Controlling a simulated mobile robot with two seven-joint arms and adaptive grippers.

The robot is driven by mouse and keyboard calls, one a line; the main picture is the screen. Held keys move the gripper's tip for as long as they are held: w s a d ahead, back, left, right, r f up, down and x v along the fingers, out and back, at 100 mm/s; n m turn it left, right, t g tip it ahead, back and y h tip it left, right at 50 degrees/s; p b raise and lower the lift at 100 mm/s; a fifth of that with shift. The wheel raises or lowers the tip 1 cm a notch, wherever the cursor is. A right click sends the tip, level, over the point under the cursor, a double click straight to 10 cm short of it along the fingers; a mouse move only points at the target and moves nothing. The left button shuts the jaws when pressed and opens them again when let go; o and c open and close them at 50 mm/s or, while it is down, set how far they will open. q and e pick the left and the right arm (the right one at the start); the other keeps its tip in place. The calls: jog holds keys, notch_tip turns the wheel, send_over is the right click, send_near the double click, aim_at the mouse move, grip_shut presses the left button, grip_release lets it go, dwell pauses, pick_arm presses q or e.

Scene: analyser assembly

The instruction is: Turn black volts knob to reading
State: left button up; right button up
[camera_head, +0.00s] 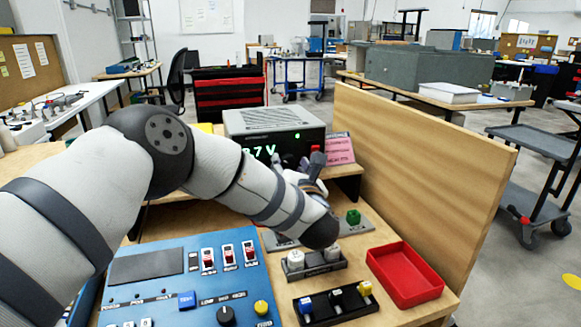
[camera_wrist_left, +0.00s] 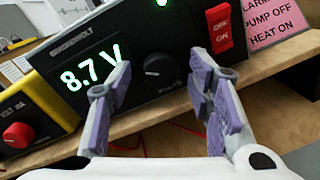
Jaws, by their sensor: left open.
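The power supply (camera_head: 262,124) is a grey-topped box with a black front at the back of the bench. In the left wrist view its front panel (camera_wrist_left: 142,57) carries a green display (camera_wrist_left: 92,70) reading 8.7 V. The round black volts knob (camera_wrist_left: 159,71) sits on that panel, right of the display. My left gripper (camera_wrist_left: 160,82) is open, its two purple-padded fingers on either side of the knob in that view, and I cannot tell whether they touch it. In the head view my left gripper (camera_head: 305,170) is at the panel and my arm hides the knob.
A red rocker switch (camera_wrist_left: 220,28) and pink note (camera_wrist_left: 277,20) are right of the knob. A yellow box with a red knob (camera_wrist_left: 17,134) stands left. A blue panel (camera_head: 150,270), red tray (camera_head: 404,275) and wooden partition (camera_head: 420,150) surround the front bench area.

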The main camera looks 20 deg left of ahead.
pick_arm(q)
grip_shut()
